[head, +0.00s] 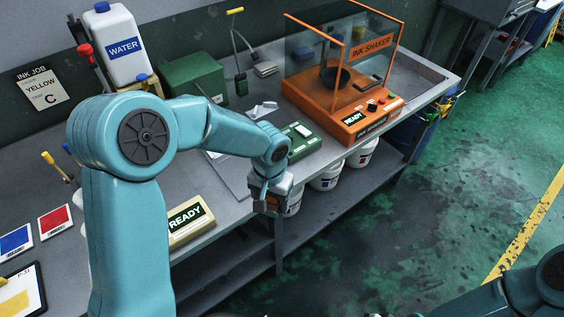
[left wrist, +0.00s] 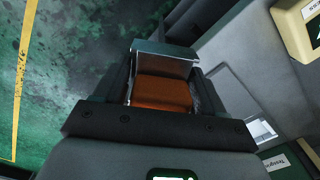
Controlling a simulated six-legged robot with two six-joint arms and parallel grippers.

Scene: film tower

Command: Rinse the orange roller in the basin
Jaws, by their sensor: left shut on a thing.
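My left gripper (head: 271,203) is shut on the orange roller, at the front edge of the bench. In the left wrist view the orange roller (left wrist: 162,93) shows as an orange-brown piece between the dark fingers, with a grey metal part (left wrist: 162,60) beyond it. The fingers hide its sides, so I cannot make out its whole shape. No basin can be made out for certain; a shallow grey recess (head: 428,76) lies at the far right end of the bench. My right gripper is not in view.
The orange ink shaker (head: 352,122) stands at the back right of the bench. A white water jug (head: 122,45), a green box (head: 193,80) and a cream READY box (head: 190,222) are also there. White buckets (head: 327,178) sit on the shelf below. The floor at right is clear.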

